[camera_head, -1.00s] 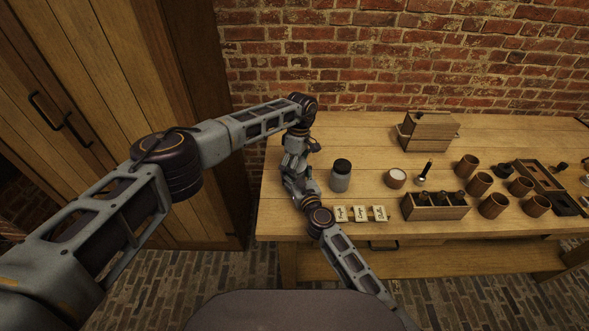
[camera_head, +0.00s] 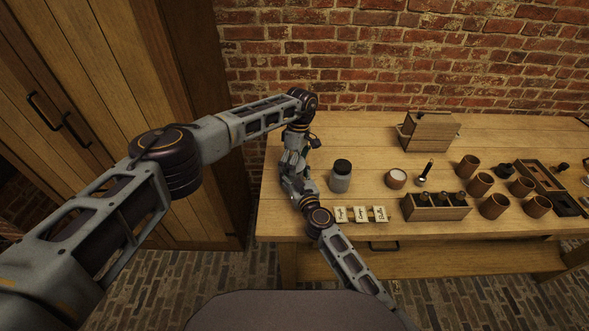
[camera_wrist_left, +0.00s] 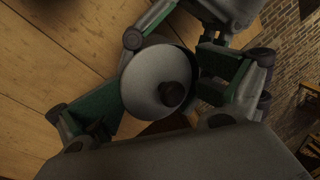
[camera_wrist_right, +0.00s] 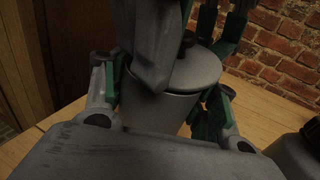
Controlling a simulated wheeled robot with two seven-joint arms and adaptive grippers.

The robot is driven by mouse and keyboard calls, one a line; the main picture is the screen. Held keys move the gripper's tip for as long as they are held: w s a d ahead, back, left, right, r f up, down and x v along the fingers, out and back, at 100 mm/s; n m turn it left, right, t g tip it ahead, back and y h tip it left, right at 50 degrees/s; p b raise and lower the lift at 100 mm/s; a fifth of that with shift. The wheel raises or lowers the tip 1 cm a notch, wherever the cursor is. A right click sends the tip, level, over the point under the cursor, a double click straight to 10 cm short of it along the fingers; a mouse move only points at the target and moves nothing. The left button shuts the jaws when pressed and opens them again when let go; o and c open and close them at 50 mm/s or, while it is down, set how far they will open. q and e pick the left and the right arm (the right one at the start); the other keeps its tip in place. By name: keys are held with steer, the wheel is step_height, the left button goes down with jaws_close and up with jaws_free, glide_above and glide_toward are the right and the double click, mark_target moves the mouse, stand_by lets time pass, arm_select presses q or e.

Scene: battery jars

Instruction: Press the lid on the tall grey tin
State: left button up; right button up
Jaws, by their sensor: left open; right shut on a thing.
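The tall grey tin (camera_wrist_right: 158,108) stands upright between the fingers of my right gripper (camera_wrist_right: 160,100), which is shut on it. A round grey lid with a dark knob (camera_wrist_left: 160,75) lies over the tin's mouth; its edge also shows in the right wrist view (camera_wrist_right: 196,72). I cannot tell whether it is fully seated. My left gripper (camera_wrist_left: 168,92) is open, its green-padded fingers on either side of the lid, just above the tin. In the head view both grippers meet at the table's left end, and the tin is mostly hidden behind them.
A grey jar with a black top (camera_head: 341,177) stands close on the right. Beyond are a white-filled cup (camera_head: 395,179), three label cards (camera_head: 361,214), a wooden rack (camera_head: 436,207), a wooden box (camera_head: 428,132) and several brown cups (camera_head: 493,206). The table's back left is clear.

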arm_select(q)
steer(key=shift+v, duration=0.8)
steer(key=shift+d+r, duration=0.15)
steer(key=shift+r, duration=0.05)
arm_select(e)
steer(key=shift+d, duration=0.2)
arm_select(q)
steer(key=shift+c, duration=0.4)
steer(key=shift+s, duration=0.1)
steer(key=c, duration=0.9)
arm_select(e)
steer(key=shift+d, duration=0.1)
steer(key=shift+w, duration=0.1)
arm_select(q)
steer(key=shift+o, duration=0.8)
steer(key=shift+s, duration=0.15)
arm_select(e)
steer(key=shift+d, duration=0.2)
arm_select(q)
steer(key=shift+o, duration=0.3)
steer(key=shift+f, duration=0.35)
arm_select(e)
steer(key=shift+w, duration=0.1)
